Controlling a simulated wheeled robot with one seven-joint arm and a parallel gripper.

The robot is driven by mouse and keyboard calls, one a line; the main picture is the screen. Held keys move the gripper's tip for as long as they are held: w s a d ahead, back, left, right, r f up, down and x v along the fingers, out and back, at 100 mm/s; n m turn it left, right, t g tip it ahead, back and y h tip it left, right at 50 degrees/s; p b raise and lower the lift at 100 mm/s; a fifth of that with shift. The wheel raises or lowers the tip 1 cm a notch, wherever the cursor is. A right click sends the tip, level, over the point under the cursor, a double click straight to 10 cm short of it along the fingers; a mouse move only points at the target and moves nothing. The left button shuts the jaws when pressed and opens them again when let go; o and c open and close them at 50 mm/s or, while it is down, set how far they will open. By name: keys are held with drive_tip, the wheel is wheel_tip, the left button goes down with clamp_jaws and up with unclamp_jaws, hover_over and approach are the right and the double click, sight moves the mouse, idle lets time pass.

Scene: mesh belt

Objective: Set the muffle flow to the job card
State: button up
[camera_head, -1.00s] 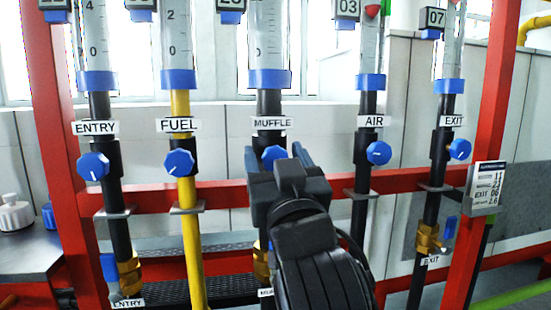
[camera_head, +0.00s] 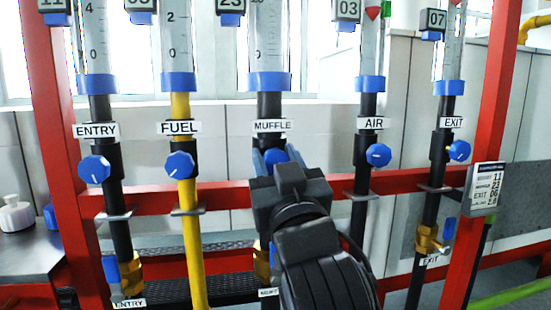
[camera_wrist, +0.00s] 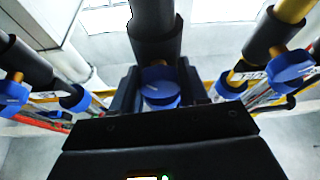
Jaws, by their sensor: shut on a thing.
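The blue muffle knob (camera_head: 275,156) is on the black pipe under the MUFFLE label (camera_head: 272,126). My gripper (camera_head: 270,162) is shut on this knob, its body hiding the knob's lower part. In the wrist view the muffle knob (camera_wrist: 160,82) sits between my dark fingers. The muffle flow tube (camera_head: 270,45) rises above, with a small display (camera_head: 231,6) reading about 23, cut by the top edge. The job card (camera_head: 486,188) hangs on the right red post; its entry line reads about 11, and the muffle line about 22 or 23, too small to be sure.
Similar knobs flank it: ENTRY (camera_head: 94,169), FUEL (camera_head: 180,164), AIR (camera_head: 378,155) and EXIT (camera_head: 458,151). A red rail (camera_head: 225,193) crosses behind the pipes. Brass valves, such as the exit one (camera_head: 427,239), sit low on the pipes.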

drive_tip(key=o, duration=1)
drive_tip(key=shift+o, duration=0.2)
drive_tip(key=shift+s, duration=0.1)
drive_tip(key=b+v, duration=0.1)
drive_tip(key=v, duration=0.6)
drive_tip(key=shift+s+f, duration=0.2)
drive_tip(key=shift+s, duration=0.1)
drive_tip(key=shift+d, duration=0.1)
